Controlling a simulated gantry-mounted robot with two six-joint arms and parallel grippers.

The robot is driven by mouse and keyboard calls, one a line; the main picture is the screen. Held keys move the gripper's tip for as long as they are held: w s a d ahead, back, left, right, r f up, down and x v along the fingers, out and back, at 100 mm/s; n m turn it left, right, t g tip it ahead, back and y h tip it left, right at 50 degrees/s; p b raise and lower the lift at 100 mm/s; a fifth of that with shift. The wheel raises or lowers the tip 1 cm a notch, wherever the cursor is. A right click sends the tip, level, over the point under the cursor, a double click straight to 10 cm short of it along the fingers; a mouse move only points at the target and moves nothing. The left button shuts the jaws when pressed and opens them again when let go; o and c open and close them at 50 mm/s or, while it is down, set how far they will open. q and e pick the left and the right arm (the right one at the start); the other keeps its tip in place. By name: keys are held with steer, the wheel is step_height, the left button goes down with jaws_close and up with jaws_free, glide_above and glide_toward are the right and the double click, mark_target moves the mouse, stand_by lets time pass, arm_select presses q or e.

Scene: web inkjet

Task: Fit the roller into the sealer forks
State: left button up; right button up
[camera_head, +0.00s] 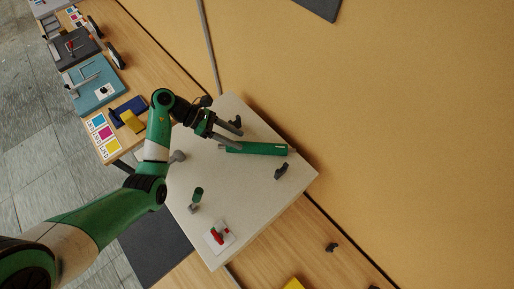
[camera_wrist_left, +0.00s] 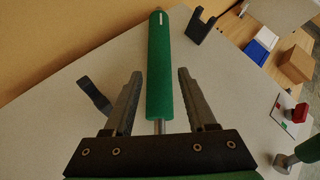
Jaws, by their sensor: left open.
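The green roller (camera_head: 257,149) lies on the pale tabletop, a long cylinder with thin metal axle ends. In the left wrist view the roller (camera_wrist_left: 160,65) runs away from me, between the fingers. My left gripper (camera_head: 231,138) is at the roller's left end, open, with a finger on each side and gaps to the roller. It also shows in the wrist view (camera_wrist_left: 159,77). Two dark pieces look like the sealer forks: one (camera_head: 281,171) right of and below the roller, the other (camera_head: 237,121) beside my gripper. They also show in the wrist view, far (camera_wrist_left: 200,26) and near (camera_wrist_left: 94,97).
A green-handled tool (camera_head: 198,194) and a red stamp (camera_head: 218,236) on a white card stand on the lower left tabletop. A wooden bench (camera_head: 160,52) with trays and colour cards lies at upper left. The tabletop's middle is clear.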

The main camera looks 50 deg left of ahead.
mark_target(251, 144)
arm_select(q)
steer(key=shift+x, duration=0.9)
steer(key=b+x, duration=0.2)
steer(key=x, duration=0.3)
steer(key=shift+w, duration=0.15)
steer(key=shift+r, duration=0.1)
jaws_close()
